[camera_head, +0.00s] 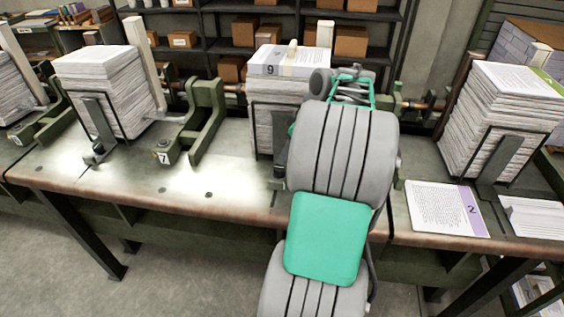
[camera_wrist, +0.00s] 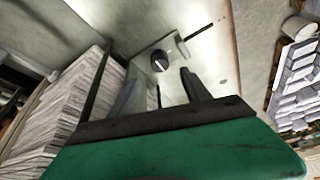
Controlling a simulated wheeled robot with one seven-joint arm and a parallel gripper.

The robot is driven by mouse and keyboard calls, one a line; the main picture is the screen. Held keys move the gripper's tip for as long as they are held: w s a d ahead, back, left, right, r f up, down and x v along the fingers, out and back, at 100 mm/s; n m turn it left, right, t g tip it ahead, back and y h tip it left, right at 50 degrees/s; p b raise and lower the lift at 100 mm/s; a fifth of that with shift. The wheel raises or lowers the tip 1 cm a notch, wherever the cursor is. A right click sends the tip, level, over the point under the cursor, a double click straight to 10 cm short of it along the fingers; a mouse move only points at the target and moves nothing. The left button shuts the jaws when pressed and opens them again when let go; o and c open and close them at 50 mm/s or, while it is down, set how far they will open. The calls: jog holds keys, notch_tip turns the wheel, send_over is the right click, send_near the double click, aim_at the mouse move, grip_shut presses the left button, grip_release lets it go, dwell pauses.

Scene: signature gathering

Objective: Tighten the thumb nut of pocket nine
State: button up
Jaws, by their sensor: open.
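The stack of pocket nine (camera_head: 275,115) stands upright on the bench, its top sheet marked 9. My arm covers its right side and front in the head view. In the wrist view, a dark round thumb nut (camera_wrist: 159,62) with a pale mark sits on a light metal foot plate beside a paper stack (camera_wrist: 50,115). I take this as pocket nine's, but its label is out of that view. My gripper (camera_wrist: 172,92) is open, with its dark fingers near the foot plate and apart from the nut. My arm hides the gripper's fingers in the head view.
A green clamp frame marked 7 (camera_head: 195,125) and another paper stack (camera_head: 105,85) stand to the left. A tall stack (camera_head: 500,115) stands at right, with a sheet marked 2 (camera_head: 440,208) lying before it. The bench front (camera_head: 190,190) is clear left of my arm.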

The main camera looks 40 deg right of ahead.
aim_at(280, 167)
jog(key=p+x, duration=0.1)
jog(key=x, duration=0.6)
jog(key=shift+w+a+f, duration=0.1)
jog(key=shift+w+f, duration=0.05)
jog(key=shift+f, duration=0.2)
jog(key=shift+c, duration=0.2)
grip_shut()
